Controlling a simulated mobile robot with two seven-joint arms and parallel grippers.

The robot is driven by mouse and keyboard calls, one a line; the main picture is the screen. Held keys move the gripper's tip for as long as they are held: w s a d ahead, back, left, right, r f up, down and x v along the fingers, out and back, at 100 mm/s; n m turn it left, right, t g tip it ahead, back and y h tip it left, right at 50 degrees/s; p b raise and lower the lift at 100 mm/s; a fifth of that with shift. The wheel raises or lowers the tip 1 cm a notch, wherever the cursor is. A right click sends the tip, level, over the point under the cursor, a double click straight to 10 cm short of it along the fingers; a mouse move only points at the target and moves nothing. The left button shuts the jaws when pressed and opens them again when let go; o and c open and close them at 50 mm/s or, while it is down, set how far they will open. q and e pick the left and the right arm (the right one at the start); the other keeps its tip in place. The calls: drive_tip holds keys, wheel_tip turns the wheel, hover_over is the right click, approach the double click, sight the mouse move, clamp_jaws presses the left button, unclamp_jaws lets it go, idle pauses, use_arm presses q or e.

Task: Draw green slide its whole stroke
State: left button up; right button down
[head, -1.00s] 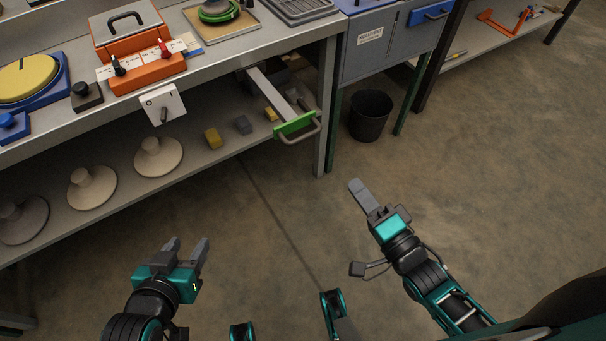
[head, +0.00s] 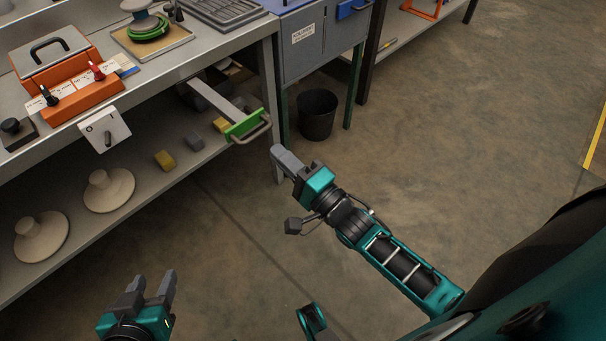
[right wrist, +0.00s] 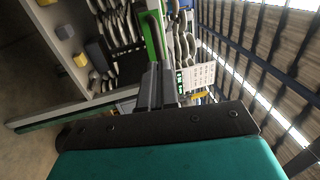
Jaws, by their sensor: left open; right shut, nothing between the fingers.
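The green slide has a green front (head: 243,124) with a grey bar handle (head: 257,131) and a long pale rail (head: 214,98) running back under the bench. It sticks out at the bench's front edge. Its green front also shows as an upright strip in the right wrist view (right wrist: 152,38), just beyond the fingers. My right gripper (head: 284,157) is shut and empty, a little below and right of the handle in the head view; its fingers also show in the right wrist view (right wrist: 155,86). I see no clear contact. My left gripper (head: 150,290) is open and empty, low at the left.
The bench leg (head: 276,110) stands right behind the handle in the head view. A black bin (head: 317,115) stands under the blue-grey cabinet (head: 306,45). Several yellow and grey blocks (head: 165,160) and pale discs (head: 108,190) lie on the lower shelf. The floor in front is clear.

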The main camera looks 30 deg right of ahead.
use_arm(q)
drive_tip(key=shift+s+a+f, duration=0.1)
drive_tip(key=shift+s+f, duration=0.1)
drive_tip(key=shift+f, duration=0.3)
use_arm(e)
drive_tip(key=x, duration=0.3)
drive_tip(key=shift+w+a, duration=0.1)
drive_tip(key=shift+w, duration=0.15)
drive_tip(key=shift+w, duration=0.1)
